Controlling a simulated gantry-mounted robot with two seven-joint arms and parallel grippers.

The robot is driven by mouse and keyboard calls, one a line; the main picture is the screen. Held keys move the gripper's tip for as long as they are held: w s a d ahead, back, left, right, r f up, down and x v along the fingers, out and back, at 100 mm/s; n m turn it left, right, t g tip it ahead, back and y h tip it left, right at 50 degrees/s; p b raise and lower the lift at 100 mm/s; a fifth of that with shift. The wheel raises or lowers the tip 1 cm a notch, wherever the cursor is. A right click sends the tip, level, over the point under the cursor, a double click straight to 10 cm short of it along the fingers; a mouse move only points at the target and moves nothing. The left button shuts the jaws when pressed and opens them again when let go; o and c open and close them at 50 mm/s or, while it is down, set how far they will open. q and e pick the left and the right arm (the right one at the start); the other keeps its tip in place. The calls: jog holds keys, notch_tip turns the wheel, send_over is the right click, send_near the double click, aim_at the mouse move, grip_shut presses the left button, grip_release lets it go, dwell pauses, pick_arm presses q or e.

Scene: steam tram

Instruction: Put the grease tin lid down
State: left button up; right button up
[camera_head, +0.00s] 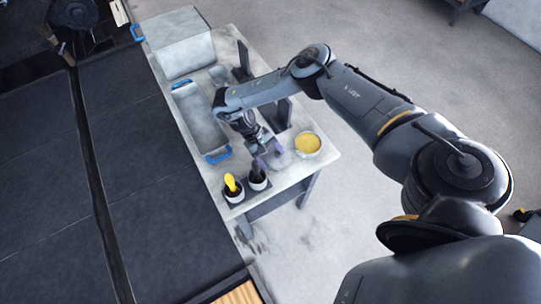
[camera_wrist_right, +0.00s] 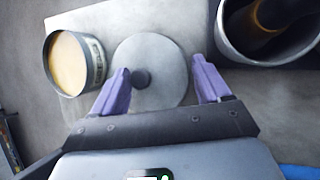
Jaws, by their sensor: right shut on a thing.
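The grease tin lid (camera_head: 280,160) is a grey round disc with a dark knob. In the right wrist view the lid (camera_wrist_right: 158,58) lies between the two purple fingers. My right gripper (camera_head: 268,157) is shut on it, low over the table's front part; its fingers show in the right wrist view (camera_wrist_right: 160,75). I cannot tell whether the lid touches the table. The open grease tin (camera_head: 308,143), full of yellow grease, stands to the right of the lid; it also shows in the right wrist view (camera_wrist_right: 75,63). My left gripper is not in view.
A grey tray with blue handles (camera_head: 201,122) and a grey box (camera_head: 180,43) occupy the left and back of the table (camera_head: 318,172).

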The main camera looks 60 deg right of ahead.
jog(key=shift+f, duration=0.4)
jog(key=shift+d+f, duration=0.15)
jog(key=shift+f, duration=0.1)
jog(key=o, duration=0.8)
jog(key=shift+c, duration=0.2)
jog(key=shift+d, duration=0.1)
jog(key=shift+f, duration=0.1)
